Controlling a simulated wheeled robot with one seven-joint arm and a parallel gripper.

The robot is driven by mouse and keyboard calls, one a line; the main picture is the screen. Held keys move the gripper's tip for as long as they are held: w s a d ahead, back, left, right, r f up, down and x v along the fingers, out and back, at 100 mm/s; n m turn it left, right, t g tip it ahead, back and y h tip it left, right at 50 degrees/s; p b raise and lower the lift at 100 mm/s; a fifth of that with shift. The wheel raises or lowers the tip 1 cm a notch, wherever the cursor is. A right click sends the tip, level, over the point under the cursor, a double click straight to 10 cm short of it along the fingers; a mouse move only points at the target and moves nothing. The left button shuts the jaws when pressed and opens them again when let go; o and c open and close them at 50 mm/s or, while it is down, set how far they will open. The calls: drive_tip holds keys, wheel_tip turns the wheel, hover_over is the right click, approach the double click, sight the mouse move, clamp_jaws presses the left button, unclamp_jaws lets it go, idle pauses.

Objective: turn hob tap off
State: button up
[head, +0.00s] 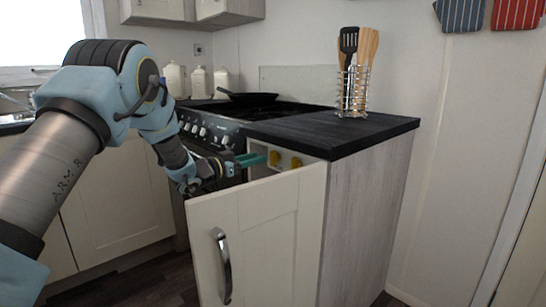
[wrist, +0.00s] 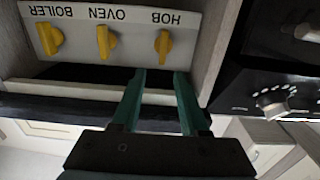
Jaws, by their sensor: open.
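The hob tap is a yellow knob under the upside-down HOB label in the wrist view (wrist: 163,45). Its handle looks upright there. In the head view it appears as the left yellow knob (head: 274,157) inside the open cupboard. My gripper (head: 258,159) is at the cupboard opening, just left of this knob. In the wrist view my gripper (wrist: 158,76) has its two teal fingers apart and empty. The hob tap lies just beyond the tips, roughly between them, and looks apart from them.
The oven tap (wrist: 103,42) and boiler tap (wrist: 49,39) sit beside it on the white panel (wrist: 133,40). The open cupboard door (head: 262,235) stands below my gripper. The cooker (head: 210,130) is to the left. A utensil rack (head: 353,92) stands on the dark worktop (head: 330,130).

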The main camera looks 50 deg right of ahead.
sight(271, 154)
drive_tip(key=d, duration=0.7)
drive_tip(key=shift+c, duration=0.3)
drive_tip(key=c, duration=0.6)
clamp_jaws()
drive_tip(key=shift+f, duration=0.1)
